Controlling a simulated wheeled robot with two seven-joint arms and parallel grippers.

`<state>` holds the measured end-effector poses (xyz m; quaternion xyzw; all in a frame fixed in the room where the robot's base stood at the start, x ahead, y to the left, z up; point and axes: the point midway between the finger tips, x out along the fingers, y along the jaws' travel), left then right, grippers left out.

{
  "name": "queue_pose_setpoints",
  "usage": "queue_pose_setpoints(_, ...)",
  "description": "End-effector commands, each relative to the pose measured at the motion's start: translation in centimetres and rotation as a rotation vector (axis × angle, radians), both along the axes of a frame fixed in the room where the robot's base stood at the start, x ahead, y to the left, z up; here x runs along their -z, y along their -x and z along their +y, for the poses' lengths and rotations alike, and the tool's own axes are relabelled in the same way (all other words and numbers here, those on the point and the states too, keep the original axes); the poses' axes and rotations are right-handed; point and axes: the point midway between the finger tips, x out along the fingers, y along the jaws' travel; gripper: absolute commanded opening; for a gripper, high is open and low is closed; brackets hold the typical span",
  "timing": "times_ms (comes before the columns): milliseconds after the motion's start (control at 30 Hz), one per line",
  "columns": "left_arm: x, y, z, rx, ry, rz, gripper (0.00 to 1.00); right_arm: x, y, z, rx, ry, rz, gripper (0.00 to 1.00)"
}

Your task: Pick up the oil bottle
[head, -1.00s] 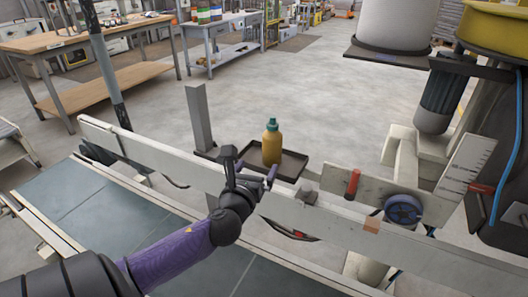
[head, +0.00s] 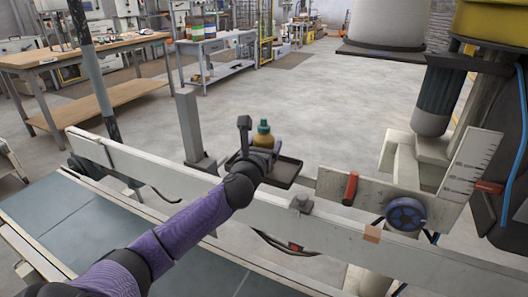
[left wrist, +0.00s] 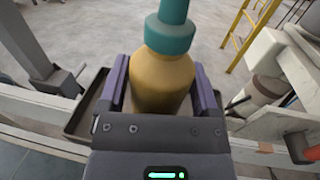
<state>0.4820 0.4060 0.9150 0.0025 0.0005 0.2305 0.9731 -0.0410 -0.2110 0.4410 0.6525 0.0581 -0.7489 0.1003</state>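The oil bottle (head: 263,133), yellow-orange with a teal cap, stands upright over the dark tray (head: 285,172) beyond the white rail. My left gripper (head: 260,145) is at the bottle, and its hand hides the bottle's lower part in the head view. In the left wrist view, the bottle (left wrist: 162,80) is between the two purple fingers (left wrist: 163,88), one on each side. The fingers are spread wide around it; whether they touch it is hard to tell. My right gripper is not in view.
The long white rail (head: 150,170) runs under my left arm. A grey post (head: 190,125) stands left of the tray. A red-handled part (head: 350,188) and a blue round knob (head: 405,214) are at the right. Open floor lies beyond.

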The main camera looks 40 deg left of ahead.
Motion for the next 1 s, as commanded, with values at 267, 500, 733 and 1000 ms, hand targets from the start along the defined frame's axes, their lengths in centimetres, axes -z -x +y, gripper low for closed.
queue_pose_setpoints(267,0.0,0.0,0.0,0.000,0.001,0.000,0.20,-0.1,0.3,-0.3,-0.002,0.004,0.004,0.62)
queue_pose_setpoints(500,0.0,0.0,0.0,0.000,0.001,0.000,0.05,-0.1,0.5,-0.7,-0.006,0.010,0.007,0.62)
queue_pose_setpoints(733,-5.4,0.1,0.0,0.002,-0.003,-0.008,0.05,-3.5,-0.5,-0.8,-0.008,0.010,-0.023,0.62)
queue_pose_setpoints(1000,-10.0,0.1,-0.1,0.003,-0.002,-0.002,0.05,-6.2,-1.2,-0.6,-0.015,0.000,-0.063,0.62)
